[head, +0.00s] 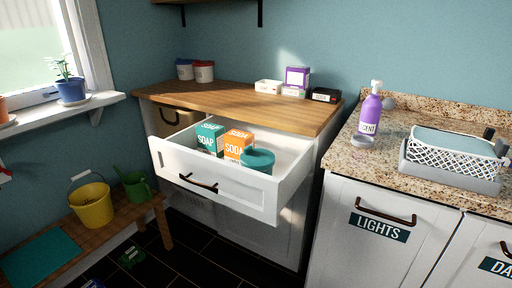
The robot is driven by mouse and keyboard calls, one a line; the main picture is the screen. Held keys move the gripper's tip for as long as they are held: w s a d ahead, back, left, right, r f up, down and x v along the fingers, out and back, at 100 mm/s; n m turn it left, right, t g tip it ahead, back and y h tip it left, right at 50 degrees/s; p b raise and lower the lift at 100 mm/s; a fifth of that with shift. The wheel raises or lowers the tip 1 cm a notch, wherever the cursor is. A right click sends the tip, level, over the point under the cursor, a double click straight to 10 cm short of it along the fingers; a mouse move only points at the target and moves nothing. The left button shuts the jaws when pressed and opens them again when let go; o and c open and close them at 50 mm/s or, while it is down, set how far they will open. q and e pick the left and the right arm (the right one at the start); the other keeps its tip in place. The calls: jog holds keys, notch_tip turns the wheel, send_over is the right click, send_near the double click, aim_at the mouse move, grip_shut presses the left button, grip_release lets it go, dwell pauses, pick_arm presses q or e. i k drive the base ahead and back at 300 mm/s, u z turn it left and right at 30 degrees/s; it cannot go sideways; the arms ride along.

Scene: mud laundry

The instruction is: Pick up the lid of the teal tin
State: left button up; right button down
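A round teal tin (257,168) stands in the open drawer (225,179), near its right front corner. Its teal lid (258,156) appears to sit on top of it. The drawer front hides the tin's lower part. A teal soap box (207,138) and an orange soda box (238,145) stand to the left of the tin in the same drawer. Neither of my grippers is in view.
The wooden counter (230,97) is above and behind the drawer. A stone counter (385,152) at the right holds a purple bottle (369,115) and a white basket (450,157). A bench (115,214) with a yellow bucket (92,206) stands at the left.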

aim_at(255, 159)
jog(key=u, duration=1.35)
jog(key=i, duration=1.95)
jog(key=z, duration=2.6)
